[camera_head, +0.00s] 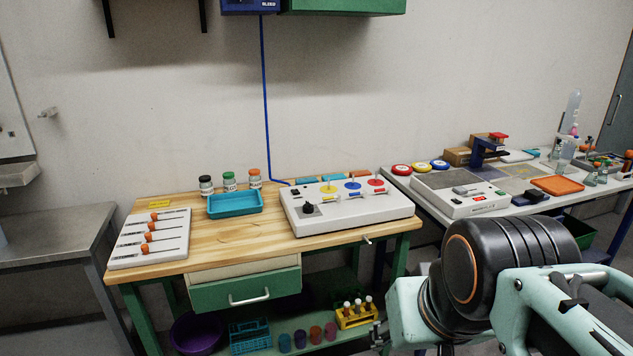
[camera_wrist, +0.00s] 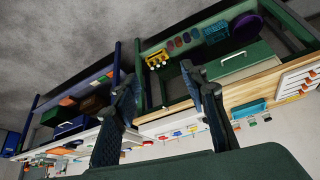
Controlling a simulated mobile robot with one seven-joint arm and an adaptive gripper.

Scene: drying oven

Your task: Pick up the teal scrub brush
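I cannot make out a clear teal scrub brush in either view. Small teal pieces (camera_head: 320,179) lie along the back edge of the wooden bench, behind the white control box, partly hidden by it; they are too small to tell whether one is a brush. My gripper (camera_wrist: 163,88) shows in the wrist view with its two dark fingers spread wide apart and nothing between them. It is away from the bench tops, with the benches seen tilted beyond the fingers.
The wooden bench (camera_head: 190,262) holds a teal tray (camera_head: 235,203), several capped jars, a white board (camera_head: 150,238) and the control box (camera_head: 345,208). A shelf below holds bins and cups. A crowded white bench (camera_head: 420,190) stands right. Bare wood lies before the tray.

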